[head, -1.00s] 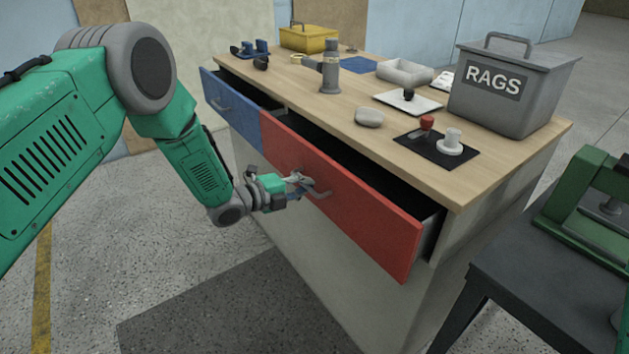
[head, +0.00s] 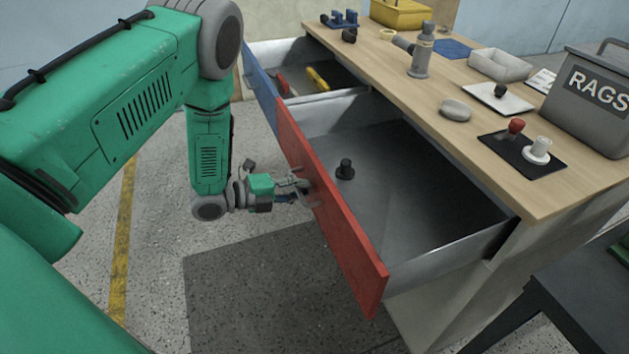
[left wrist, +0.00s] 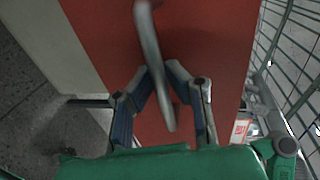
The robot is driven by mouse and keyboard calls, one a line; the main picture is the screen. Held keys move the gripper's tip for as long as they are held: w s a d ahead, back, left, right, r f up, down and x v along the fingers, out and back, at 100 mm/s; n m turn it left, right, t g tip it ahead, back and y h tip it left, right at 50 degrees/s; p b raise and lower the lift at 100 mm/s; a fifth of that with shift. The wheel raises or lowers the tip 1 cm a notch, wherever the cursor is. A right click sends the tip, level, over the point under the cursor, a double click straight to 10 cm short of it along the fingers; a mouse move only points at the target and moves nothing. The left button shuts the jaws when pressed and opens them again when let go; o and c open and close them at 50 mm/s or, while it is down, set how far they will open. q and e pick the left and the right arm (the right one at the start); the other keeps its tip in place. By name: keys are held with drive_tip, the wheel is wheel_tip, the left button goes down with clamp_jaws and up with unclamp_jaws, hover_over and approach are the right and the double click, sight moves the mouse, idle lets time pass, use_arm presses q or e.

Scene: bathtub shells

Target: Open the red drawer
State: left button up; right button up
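My right gripper is not in view.
The blue drawer (head: 261,92) beside it is also out, with a yellow item (head: 318,79) inside. The bench top (head: 440,140) holds several small objects and a grey RAGS bin (head: 595,105). A dark stand (head: 560,290) is at the right. Floor before the drawer is clear.

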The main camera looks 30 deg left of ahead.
use_arm(q)
drive_tip(key=shift+o, duration=0.9)
drive_tip(key=shift+w+d, duration=0.15)
drive_tip(key=shift+d+r, duration=0.1)
drive_tip(key=shift+d, duration=0.05)
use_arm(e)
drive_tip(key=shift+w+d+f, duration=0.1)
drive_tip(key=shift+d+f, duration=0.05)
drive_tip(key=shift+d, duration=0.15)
use_arm(q)
drive_tip(key=shift+r, duration=0.1)
drive_tip(key=p+v, duration=0.6)
drive_tip(key=v, duration=1)
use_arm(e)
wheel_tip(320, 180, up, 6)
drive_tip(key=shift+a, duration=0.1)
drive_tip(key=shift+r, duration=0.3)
